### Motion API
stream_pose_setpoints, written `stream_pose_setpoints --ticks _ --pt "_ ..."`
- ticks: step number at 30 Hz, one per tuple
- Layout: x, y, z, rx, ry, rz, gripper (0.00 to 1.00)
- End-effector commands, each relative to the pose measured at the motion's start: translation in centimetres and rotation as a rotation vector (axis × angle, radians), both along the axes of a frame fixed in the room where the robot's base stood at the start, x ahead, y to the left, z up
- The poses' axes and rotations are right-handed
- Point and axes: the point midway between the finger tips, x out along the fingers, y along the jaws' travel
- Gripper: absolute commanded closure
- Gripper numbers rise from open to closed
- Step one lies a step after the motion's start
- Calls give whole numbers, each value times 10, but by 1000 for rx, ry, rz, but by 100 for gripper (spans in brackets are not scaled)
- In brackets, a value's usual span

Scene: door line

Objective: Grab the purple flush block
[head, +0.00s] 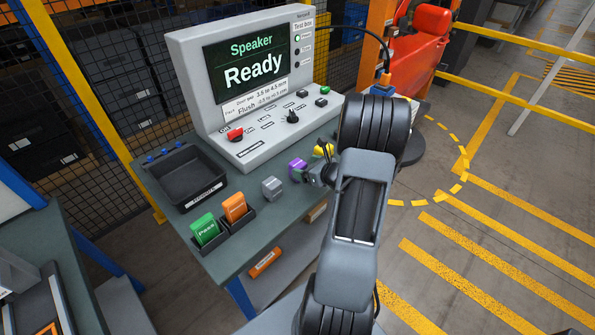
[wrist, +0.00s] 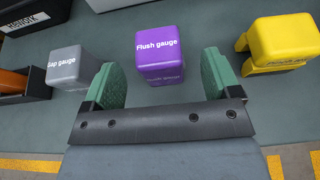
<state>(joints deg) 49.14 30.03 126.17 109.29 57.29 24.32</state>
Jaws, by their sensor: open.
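The purple flush block (wrist: 162,55), labelled "Flush gauge", stands on the grey-green bench top. In the wrist view it lies ahead of and between the two green fingertips of my open gripper (wrist: 162,82). There is clear space on both sides of it, and neither finger appears to touch it. In the head view the purple block (head: 297,168) is by the bench's front edge, with my gripper (head: 314,175) just to its right, partly hidden by my arm.
A grey gap gauge block (wrist: 77,72) stands left of the purple block, and a yellow block (wrist: 281,43) stands to its right. A test box (head: 250,85) is behind. A black tray (head: 190,178) and holders with green (head: 205,229) and orange (head: 235,207) cards are at left.

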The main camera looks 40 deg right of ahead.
Motion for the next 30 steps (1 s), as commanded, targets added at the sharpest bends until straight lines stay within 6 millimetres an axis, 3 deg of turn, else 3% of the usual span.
stream_pose_setpoints --ticks 9,20,30 --pt "37 9 -14 2 1 5 17" --pt "45 10 -18 0 1 1 17" --pt "44 10 -18 1 0 2 48"
